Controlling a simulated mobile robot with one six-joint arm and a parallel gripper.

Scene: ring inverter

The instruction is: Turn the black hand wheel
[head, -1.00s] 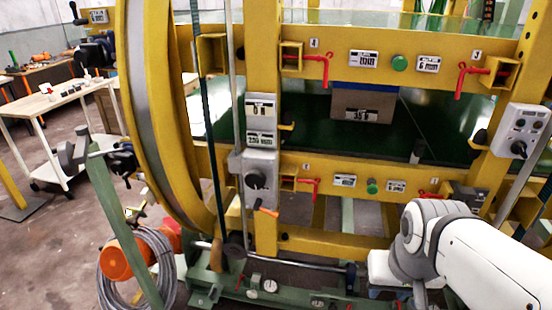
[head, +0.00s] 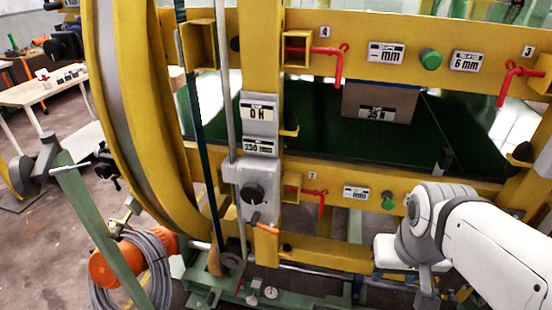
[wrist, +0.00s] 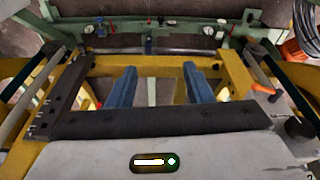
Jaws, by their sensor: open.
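No clear black hand wheel stands out. A round black knob (head: 253,194) sits on a grey control box (head: 264,212) on the yellow post, above an orange-tipped lever (head: 265,227). A small black handle (head: 107,165) shows near the green post at the left; I cannot tell whether it is a wheel. My gripper (wrist: 160,85) is open and empty in the wrist view, its two blue fingers apart above the yellow frame and green base. In the head view my white arm is at the lower right, well right of the knob, and the fingers cannot be made out.
A large yellow ring (head: 120,120) stands left of the yellow frame. Red clamp handles (head: 338,65) stick out from the frame. A work table (head: 40,90) stands behind.

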